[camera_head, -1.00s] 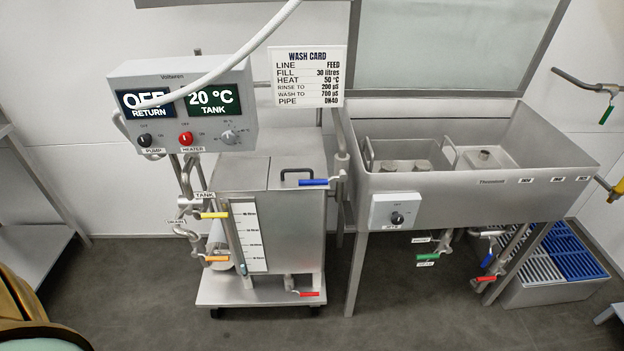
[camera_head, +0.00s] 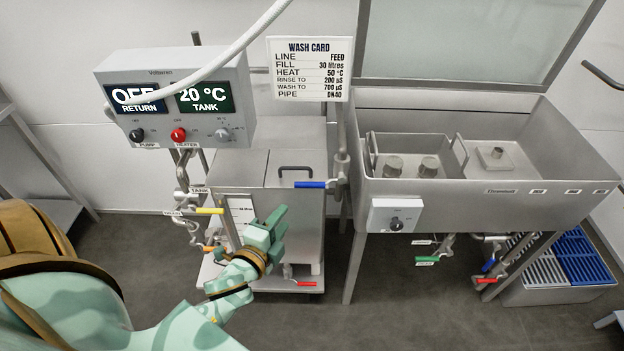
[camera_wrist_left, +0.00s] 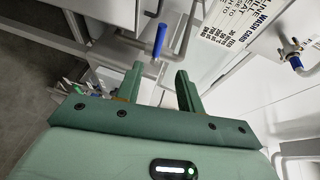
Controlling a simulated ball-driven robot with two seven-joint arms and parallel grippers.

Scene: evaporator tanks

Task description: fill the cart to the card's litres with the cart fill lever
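The wash card (camera_head: 308,69) reads FILL 30 litres; it also shows in the left wrist view (camera_wrist_left: 240,20). The steel cart (camera_head: 228,172) stands below the control box. A blue lever (camera_head: 310,184) lies level at its upper right, by a vertical pipe. My left gripper (camera_head: 275,220) is in front of the cart, below and left of this lever and apart from it. The gripper hides much of the litre scale (camera_head: 240,211), so no level can be read. In the left wrist view the fingers (camera_wrist_left: 158,82) are apart and empty, with a blue lever (camera_wrist_left: 160,40) beyond them.
The control box (camera_head: 175,97) shows OFF RETURN and 20 °C TANK; a white hose (camera_head: 225,55) crosses it. A yellow lever (camera_head: 209,211) and a red lever (camera_head: 306,283) are on the cart. The sink (camera_head: 480,185) stands to the right.

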